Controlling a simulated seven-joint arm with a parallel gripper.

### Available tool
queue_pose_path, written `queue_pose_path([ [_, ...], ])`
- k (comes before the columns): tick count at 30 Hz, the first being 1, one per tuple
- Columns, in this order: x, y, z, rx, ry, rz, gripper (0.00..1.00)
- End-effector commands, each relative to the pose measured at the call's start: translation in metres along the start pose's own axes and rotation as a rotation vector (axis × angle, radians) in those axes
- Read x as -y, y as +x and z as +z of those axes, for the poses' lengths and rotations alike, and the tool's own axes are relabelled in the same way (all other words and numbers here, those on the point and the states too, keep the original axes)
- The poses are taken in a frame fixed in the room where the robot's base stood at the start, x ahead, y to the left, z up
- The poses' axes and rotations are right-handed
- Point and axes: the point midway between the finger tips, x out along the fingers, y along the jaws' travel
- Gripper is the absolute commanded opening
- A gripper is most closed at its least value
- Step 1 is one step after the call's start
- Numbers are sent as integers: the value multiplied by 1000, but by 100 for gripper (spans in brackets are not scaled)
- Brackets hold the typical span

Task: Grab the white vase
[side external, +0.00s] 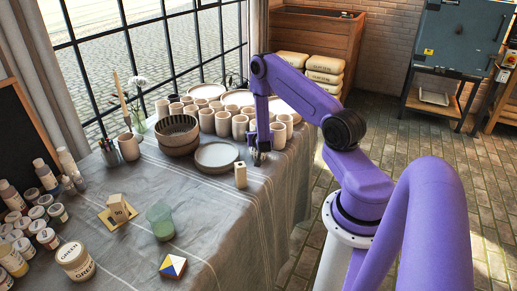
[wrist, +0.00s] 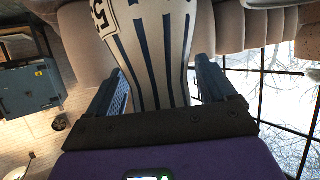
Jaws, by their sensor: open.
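In the wrist view a white vase with dark blue vertical stripes (wrist: 158,50) stands between the two fingers of my gripper (wrist: 166,82). A card with dark characters (wrist: 98,18) shows at its upper left. The fingers are open, one on each side of the vase, with a gap visible at least on the left. In the side view my gripper (side external: 258,156) is low over the table, by the front of the crowded pottery. It hides most of what is at its tip, so I cannot make out the vase there.
Several beige cups (side external: 222,124) stand close behind and beside my gripper.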

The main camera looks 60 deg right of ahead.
Motion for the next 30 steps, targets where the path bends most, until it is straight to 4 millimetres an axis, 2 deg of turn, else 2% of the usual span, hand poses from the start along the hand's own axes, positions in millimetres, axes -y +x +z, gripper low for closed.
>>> queue_pose_path([
  [7, 0, 1, 0, 0, 0, 0, 84],
  [12, 0, 1, 0, 0, 0, 0, 29],
  [15, 0, 1, 0, 0, 0, 0, 0],
  [25, 1, 0, -3, -2, 1, -1, 0],
  [30, 1, -4, -14, -4, 1, -1, 0],
])
